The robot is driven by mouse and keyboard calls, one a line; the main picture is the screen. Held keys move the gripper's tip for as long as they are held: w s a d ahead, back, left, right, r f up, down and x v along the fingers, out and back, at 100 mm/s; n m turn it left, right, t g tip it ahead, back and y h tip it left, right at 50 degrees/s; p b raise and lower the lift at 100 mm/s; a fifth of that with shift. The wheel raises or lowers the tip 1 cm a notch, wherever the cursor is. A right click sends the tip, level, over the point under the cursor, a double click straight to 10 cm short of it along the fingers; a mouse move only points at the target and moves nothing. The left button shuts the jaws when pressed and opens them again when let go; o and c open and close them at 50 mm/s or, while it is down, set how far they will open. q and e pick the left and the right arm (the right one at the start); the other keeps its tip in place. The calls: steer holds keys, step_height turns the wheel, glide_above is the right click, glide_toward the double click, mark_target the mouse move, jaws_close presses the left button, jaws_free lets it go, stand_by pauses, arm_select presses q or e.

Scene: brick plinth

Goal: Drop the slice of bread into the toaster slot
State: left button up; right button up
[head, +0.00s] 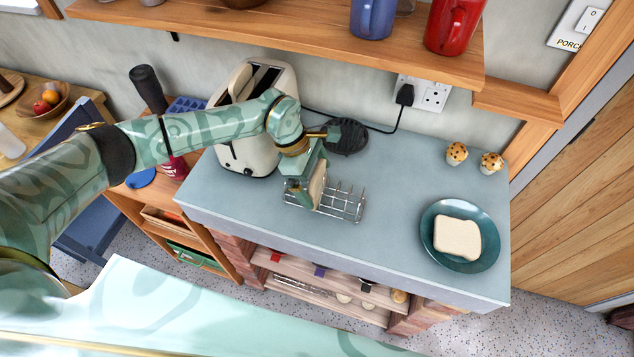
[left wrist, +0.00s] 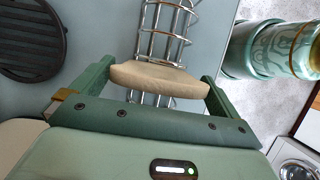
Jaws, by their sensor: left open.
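A pale slice of bread (head: 318,185) stands upright at the left end of the wire toast rack (head: 345,203). It also shows in the left wrist view (left wrist: 160,80). My left gripper (head: 309,188) is over this end of the rack, open, with its fingers on either side of the slice. In the left wrist view a finger of my left gripper (left wrist: 152,92) is near each end of the slice; I cannot tell whether they touch it. The cream toaster (head: 245,157) stands behind and left, its slots facing up, partly hidden by my arm. My right gripper is not in view.
Another bread slice (head: 458,238) lies on a teal plate (head: 431,208) at the right. Two muffins (head: 456,153) sit behind it. A black round trivet (head: 350,137) lies behind the rack. A wooden shelf (head: 290,42) with mugs overhangs the back. The countertop's middle right is clear.

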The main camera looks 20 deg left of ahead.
arm_select(q)
steer(key=shift+x, duration=0.85)
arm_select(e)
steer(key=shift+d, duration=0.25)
arm_select(q)
steer(key=c, duration=0.7)
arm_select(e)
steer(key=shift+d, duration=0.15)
arm_select(q)
steer(key=shift+r, duration=0.2)
steer(key=shift+c, duration=0.2)
